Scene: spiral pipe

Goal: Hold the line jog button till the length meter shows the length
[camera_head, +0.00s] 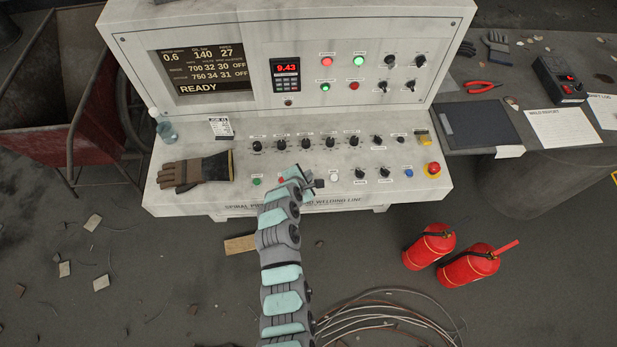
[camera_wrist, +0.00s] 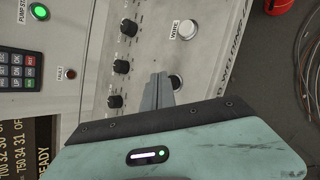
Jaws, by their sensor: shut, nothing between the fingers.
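The keypad meter with red digits (camera_head: 286,68), which I take as the length meter, reads 9.43 on the console's upright panel. My gripper (camera_head: 311,186) is over the lower button row, its fingers shut and empty. Another white button (camera_wrist: 187,29), labelled "WIRE", is further along the row and also shows in the head view (camera_head: 334,176).
The screen (camera_head: 199,70) reads READY. A job card (camera_head: 221,128), a glove (camera_head: 198,172) and a red emergency stop (camera_head: 433,168) are on the console. Several black knobs line the desk above the buttons. Two fire extinguishers (camera_head: 428,246) (camera_head: 468,265) and coiled wire (camera_head: 375,322) are on the floor.

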